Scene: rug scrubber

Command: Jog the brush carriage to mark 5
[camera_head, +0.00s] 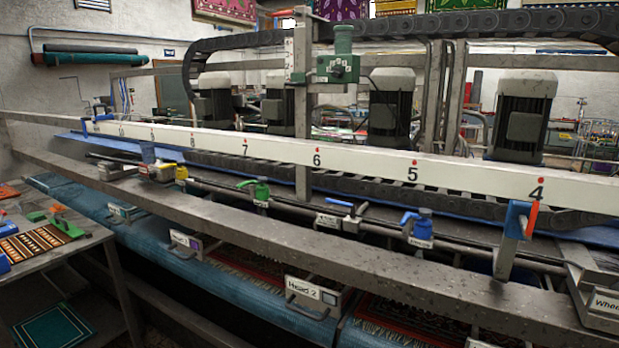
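A long white scale rail (460,172) crosses the view, with red dots and black numbers that rise towards the left. Mark 5 (412,174) is right of the middle, mark 4 (537,190) further right and mark 6 (316,158) to the left. A blue bracket with an orange-red pointer (532,219) stands just below and slightly left of mark 4. A green control box (340,68) with a labelled dial sits on a grey post near mark 6. I cannot tell which parts form the brush carriage. Neither of my grippers is in view.
Blue and green valves (417,228) line a pipe below the rail. A grey beam (340,250) runs in front, above a blue roller and patterned rugs. A handle plate reads Head 2 (303,291). Motors (522,112) stand behind the rail. A side table (60,262) is at left.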

